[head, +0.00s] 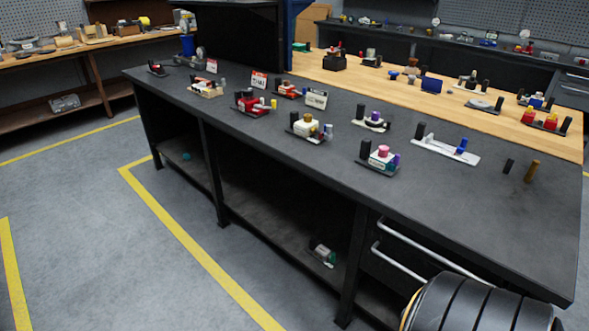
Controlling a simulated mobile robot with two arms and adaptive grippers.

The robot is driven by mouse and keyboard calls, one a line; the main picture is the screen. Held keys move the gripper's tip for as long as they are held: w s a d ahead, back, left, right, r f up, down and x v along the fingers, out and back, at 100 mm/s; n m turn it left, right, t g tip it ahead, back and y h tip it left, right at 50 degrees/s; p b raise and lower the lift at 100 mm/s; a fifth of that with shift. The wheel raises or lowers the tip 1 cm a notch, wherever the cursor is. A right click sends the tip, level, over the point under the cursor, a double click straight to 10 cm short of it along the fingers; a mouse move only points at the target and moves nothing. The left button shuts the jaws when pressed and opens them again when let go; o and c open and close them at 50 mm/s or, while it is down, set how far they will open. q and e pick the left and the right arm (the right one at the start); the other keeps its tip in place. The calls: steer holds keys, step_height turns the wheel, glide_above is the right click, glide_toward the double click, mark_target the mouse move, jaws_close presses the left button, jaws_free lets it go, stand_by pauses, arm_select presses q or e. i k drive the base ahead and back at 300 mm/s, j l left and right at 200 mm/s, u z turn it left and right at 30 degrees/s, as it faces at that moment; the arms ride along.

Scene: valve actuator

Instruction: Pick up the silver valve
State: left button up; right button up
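No single thing stands out clearly as the silver valve; the parts are small. A silver-grey metal part (65,103) lies on the low shelf of the left bench. A pale silver plate (432,147) with a black and a blue post lies on the dark table at the right. A small grey, red and green part (323,254) lies on the table's lower shelf. Neither of my grippers is in view.
The long dark table (350,185) holds several valve assemblies and small signs. A wooden bench (460,100) with more parts stands behind it. Another bench (95,46) is at the far left. Grey floor with yellow lines is open at the left.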

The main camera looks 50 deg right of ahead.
mark_target(320, 253)
steer(key=i+z, duration=0.15)
steer(key=i, duration=0.35)
steer(key=i+z, duration=0.15)
steer(key=i, duration=0.3)
steer(key=i+j+z, duration=0.15)
steer(key=i, duration=0.35)
steer(key=i+j+z, duration=0.15)
steer(key=i, duration=0.3)
